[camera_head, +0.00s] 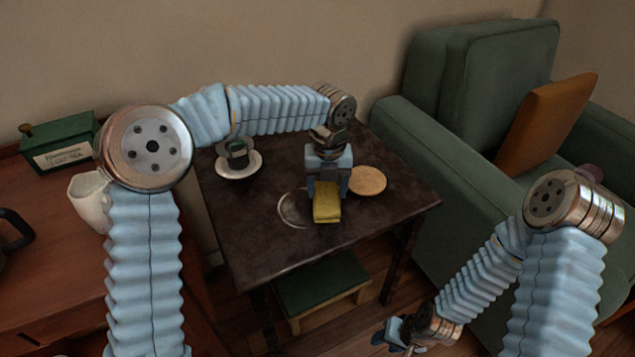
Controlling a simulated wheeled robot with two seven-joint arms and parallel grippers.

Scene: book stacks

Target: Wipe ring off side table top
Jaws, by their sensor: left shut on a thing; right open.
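The dark side table (255,245) stands in the middle of the head view. A pale ring mark (289,213) shows on its top; its right part is hidden behind the yellow cloth. My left gripper (327,190) points down over the table and is shut on a folded yellow cloth (327,210). The cloth is at the right edge of the ring; I cannot tell whether it presses on the table top. My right gripper (398,338) is open and empty, low at the bottom of the view, in front of the table and below its top.
A cup on a white saucer (252,168) sits at the table's back left. A round cork coaster (368,180) lies right of my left gripper. A green armchair (440,165) stands close on the right, a wooden cabinet (50,250) on the left. A green-topped stool (318,285) is under the table.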

